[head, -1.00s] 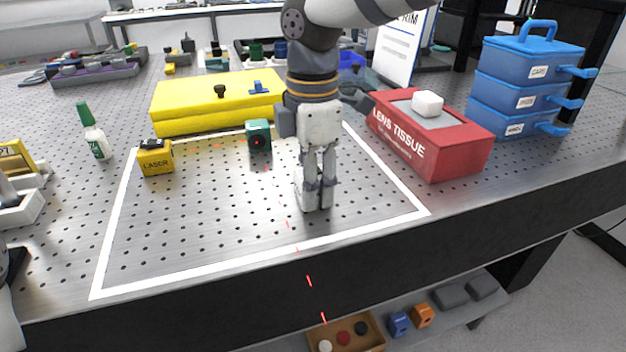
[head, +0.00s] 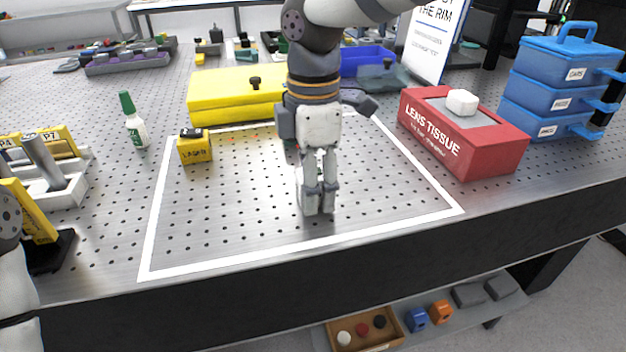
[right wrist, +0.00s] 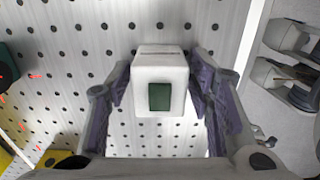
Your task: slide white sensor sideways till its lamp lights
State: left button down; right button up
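The white sensor (right wrist: 160,68) is a small white block with a dark green window on its face; the window looks unlit. In the right wrist view it sits between the purple-lined fingers of my right gripper (right wrist: 160,95), which look closed against its sides. In the head view my right gripper (head: 318,185) points down, with the sensor (head: 304,198) at its fingertips, low on the perforated table and partly hidden by them. The yellow laser box (head: 195,150) stands to the left. My left gripper is out of view; only part of my left arm shows.
A white outline (head: 300,251) frames the working area. A teal block (head: 289,146) is mostly hidden behind my right gripper. A yellow case (head: 232,95) lies behind, a red tissue box (head: 470,140) to the right. The perforated surface left of the sensor is clear.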

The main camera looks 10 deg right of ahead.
notch_tip(320, 180, up, 12)
dwell(0.6)
